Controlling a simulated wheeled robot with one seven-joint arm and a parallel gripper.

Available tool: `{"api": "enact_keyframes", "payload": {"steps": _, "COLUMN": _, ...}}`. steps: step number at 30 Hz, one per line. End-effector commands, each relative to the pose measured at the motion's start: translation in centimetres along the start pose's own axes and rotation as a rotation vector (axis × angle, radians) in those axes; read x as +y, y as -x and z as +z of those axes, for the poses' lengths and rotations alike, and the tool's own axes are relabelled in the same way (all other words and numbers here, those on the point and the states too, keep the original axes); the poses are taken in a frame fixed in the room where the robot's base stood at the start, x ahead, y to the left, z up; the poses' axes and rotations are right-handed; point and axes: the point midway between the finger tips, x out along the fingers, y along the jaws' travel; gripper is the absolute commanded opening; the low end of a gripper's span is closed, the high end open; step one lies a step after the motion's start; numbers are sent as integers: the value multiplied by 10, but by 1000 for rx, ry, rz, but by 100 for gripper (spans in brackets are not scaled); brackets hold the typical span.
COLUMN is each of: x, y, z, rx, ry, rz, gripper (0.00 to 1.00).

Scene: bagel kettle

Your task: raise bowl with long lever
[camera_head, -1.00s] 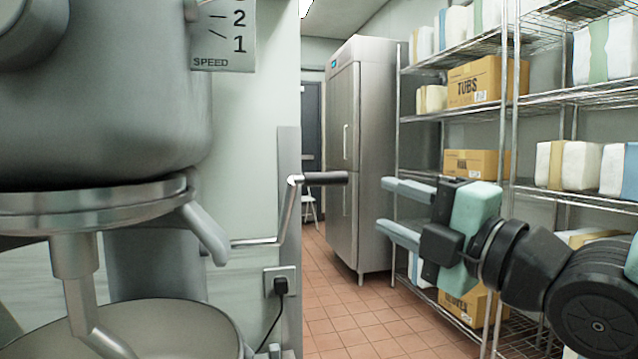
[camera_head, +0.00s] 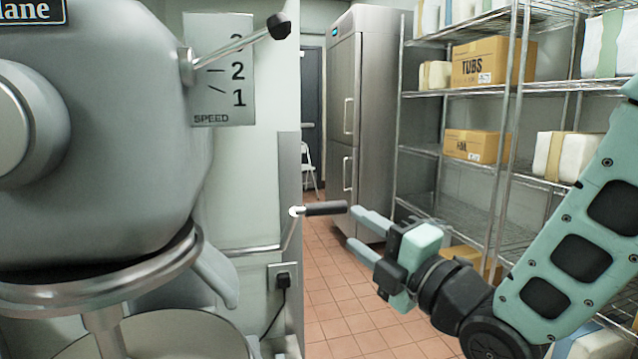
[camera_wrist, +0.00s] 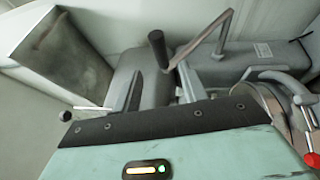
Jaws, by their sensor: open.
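The long lever is a bent metal crank (camera_head: 289,232) with a dark grip (camera_head: 325,208), on the right side of the grey mixer (camera_head: 110,150). Its grip points right, toward my gripper. My gripper (camera_head: 354,230) is open and empty, its fingertips just right of the grip's end and apart from it. In the wrist view, the dark grip (camera_wrist: 158,48) lies ahead of the gap between my fingers (camera_wrist: 158,88). The bowl (camera_head: 165,330) sits low under the mixer head at the lower left. Its lower part is cut off by the frame.
A shorter speed lever (camera_head: 235,45) with a black knob stands higher on the mixer. A wall outlet with a plug (camera_head: 283,281) is below the crank. A steel fridge (camera_head: 358,120) and wire shelving (camera_head: 500,190) with boxes stand behind. Tiled floor (camera_head: 350,310) shows between.

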Motion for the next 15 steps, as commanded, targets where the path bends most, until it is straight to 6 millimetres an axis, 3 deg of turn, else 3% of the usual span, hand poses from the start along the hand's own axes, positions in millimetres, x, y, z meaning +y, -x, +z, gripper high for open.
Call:
{"api": "enact_keyframes", "payload": {"steps": 8, "x": 3, "y": -26, "z": 0, "rx": 0, "ry": 0, "rz": -2, "gripper": 42}}
{"api": "enact_keyframes", "payload": {"steps": 15, "x": 1, "y": -75, "z": 0, "rx": 1, "ry": 0, "rz": 0, "gripper": 42}}
